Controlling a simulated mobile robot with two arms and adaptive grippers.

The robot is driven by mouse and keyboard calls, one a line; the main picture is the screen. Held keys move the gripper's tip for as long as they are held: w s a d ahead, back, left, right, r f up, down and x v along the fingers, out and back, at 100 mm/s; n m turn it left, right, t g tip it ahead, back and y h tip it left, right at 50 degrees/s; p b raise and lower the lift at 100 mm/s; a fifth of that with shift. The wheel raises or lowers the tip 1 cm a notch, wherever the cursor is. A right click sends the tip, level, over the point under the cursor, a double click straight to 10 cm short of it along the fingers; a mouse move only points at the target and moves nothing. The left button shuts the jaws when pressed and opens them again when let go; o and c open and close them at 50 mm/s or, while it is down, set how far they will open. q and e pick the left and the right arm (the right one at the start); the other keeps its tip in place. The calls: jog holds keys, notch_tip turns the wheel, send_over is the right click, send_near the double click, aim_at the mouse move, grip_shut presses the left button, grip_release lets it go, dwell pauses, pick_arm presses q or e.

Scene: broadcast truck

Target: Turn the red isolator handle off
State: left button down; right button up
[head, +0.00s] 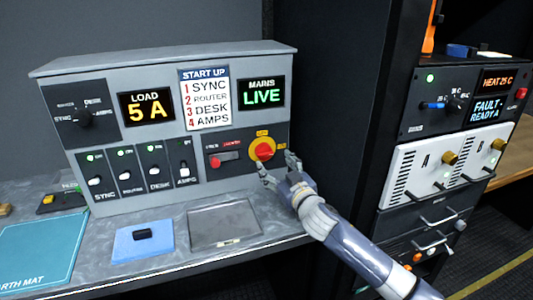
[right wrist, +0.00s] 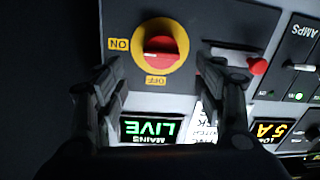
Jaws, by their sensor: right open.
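The red isolator handle (head: 263,149) sits on a round yellow plate at the right of the grey console's front. In the right wrist view, which is upside down, the red handle (right wrist: 160,45) looks level, in line with the ON label (right wrist: 119,44). The OFF label (right wrist: 155,81) is on another side of the plate. My right gripper (head: 277,164) is open just in front of the handle. Its fingers (right wrist: 163,78) are spread on either side below the handle in the wrist view, with nothing between them. My left gripper is not in view.
The MAINS display (head: 261,94) reads LIVE and the LOAD display (head: 146,107) reads 5 A. A small red knob (head: 215,162) and several toggle switches are left of the isolator. A blue mat (head: 128,249) and a grey tray (head: 240,237) lie on the bench.

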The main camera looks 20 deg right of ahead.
aim_at(267, 155)
jog(key=w, duration=0.3)
jog(key=shift+w+a+f, duration=0.15)
jog(key=shift+w+a, duration=0.05)
jog(key=w, duration=0.3)
jog(key=shift+w+a, duration=0.15)
jog(key=shift+a, duration=0.05)
jog(key=shift+w, duration=0.35)
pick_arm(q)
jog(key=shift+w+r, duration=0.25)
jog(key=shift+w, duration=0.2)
pick_arm(e)
jog(key=c, duration=1.1)
